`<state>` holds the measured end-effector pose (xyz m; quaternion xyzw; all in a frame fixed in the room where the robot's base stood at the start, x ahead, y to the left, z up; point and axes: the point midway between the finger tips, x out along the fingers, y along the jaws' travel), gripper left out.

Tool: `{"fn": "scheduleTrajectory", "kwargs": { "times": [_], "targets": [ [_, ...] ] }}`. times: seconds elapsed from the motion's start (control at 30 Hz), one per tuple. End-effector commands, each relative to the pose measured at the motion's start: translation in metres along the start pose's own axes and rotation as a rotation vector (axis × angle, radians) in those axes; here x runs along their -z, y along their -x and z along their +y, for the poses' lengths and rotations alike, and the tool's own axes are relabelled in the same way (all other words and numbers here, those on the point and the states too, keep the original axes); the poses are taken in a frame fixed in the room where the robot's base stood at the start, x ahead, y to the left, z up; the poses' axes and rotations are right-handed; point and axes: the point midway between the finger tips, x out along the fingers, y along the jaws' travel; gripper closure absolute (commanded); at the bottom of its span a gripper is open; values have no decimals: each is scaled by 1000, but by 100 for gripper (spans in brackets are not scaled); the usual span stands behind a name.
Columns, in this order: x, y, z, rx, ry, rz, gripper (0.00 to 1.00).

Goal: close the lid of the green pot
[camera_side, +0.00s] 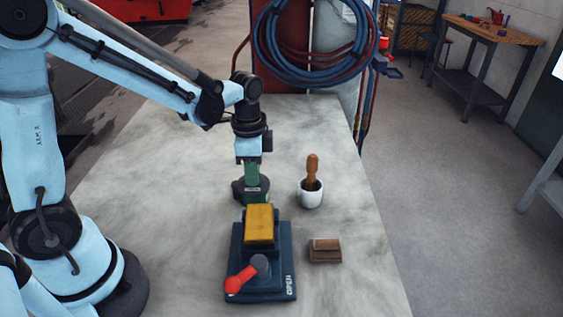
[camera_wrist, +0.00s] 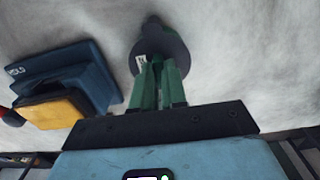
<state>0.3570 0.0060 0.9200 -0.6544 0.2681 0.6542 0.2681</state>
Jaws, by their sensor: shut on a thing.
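The green pot (camera_side: 256,197) stands on the pale worktop behind a dark blue device, with a small pale label on its front. In the wrist view, the pot and lid show as a dark, round shape (camera_wrist: 172,45) with a narrower part sticking out at the far side. My gripper (camera_side: 251,178) points down at the pot from above. Its two green fingers (camera_wrist: 160,78) are close together at the pot's lid. The fingers hide the grip itself, and I cannot tell the lid's exact angle.
The dark blue device (camera_side: 286,262), marked OPEN, has a yellow block (camera_side: 260,223) and a red-ended lever (camera_side: 240,280); it stands just in front of the pot. A white mortar (camera_side: 311,198) with a wooden pestle (camera_side: 312,168) is to the right. A brown box (camera_side: 325,251) lies nearer.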

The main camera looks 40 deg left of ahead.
Motion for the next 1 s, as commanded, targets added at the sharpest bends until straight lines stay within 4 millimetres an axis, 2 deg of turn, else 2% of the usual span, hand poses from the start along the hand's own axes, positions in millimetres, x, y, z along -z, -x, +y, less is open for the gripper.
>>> {"fn": "scheduleTrajectory", "kwargs": {
  "times": [0.4,0.43,0.6,1.0],
  "targets": [
    [0,0,0,0,-7,0,100],
    [0,0,0,0,-7,0,86],
    [0,0,0,0,-7,0,62],
    [0,5,0,0,-6,0,62]
  ]
}}
